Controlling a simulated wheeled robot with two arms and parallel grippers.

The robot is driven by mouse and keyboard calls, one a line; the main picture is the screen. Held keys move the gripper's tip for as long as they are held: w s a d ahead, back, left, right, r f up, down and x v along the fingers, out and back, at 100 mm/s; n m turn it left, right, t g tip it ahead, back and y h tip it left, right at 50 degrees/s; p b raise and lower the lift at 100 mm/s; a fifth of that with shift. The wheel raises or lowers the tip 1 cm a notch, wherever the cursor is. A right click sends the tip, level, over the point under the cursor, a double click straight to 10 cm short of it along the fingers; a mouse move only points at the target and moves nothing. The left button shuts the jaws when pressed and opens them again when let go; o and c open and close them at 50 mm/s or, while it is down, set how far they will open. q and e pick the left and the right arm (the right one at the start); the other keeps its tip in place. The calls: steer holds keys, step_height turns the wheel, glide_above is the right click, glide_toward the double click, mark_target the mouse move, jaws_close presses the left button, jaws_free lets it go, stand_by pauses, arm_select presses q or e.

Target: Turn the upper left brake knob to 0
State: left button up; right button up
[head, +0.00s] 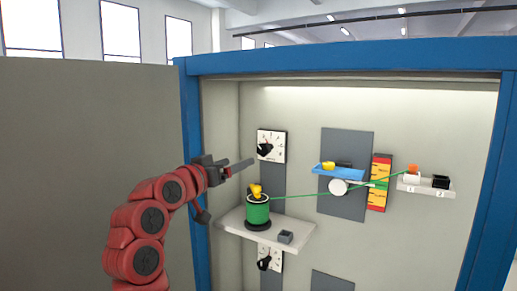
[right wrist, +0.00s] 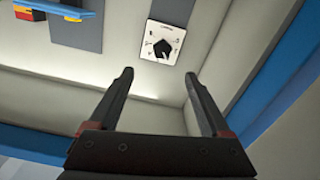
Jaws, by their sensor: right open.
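The upper left brake knob (head: 264,149) is black and sits on a white square dial plate (head: 277,137) on the cabinet's back wall. Its pointer seems to face left or lower left, but the numbers are too small to read. The knob also shows in the right wrist view (right wrist: 162,49), beyond the fingertips and seen upside down. My right gripper (head: 240,166) is in front of the knob, to its left and slightly lower in the head view. Its fingers (right wrist: 158,74) are apart with nothing between them, clear of the knob. My left gripper is not in view.
A green spool (head: 257,212) stands on a white shelf (head: 301,234) below the knob. A green cable runs right past a white pulley (head: 338,187). A second dial knob (head: 264,263) is under the shelf. The blue cabinet frame (head: 190,130) stands close left of my gripper.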

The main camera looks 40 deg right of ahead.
mark_target(262, 151)
steer(key=p+x, duration=0.1)
steer(key=x, duration=0.3)
steer(key=p+x, duration=0.2)
steer(key=x, duration=0.3)
steer(key=p+x, duration=0.1)
steer(key=x, duration=0.3)
steer(key=shift+w+d+p, duration=0.25)
steer(key=shift+w+p, duration=0.1)
steer(key=shift+w+d+f, duration=0.15)
steer(key=shift+d+f, duration=0.05)
steer(key=shift+d, duration=0.1)
steer(key=shift+c, duration=0.8)
jaws_close()
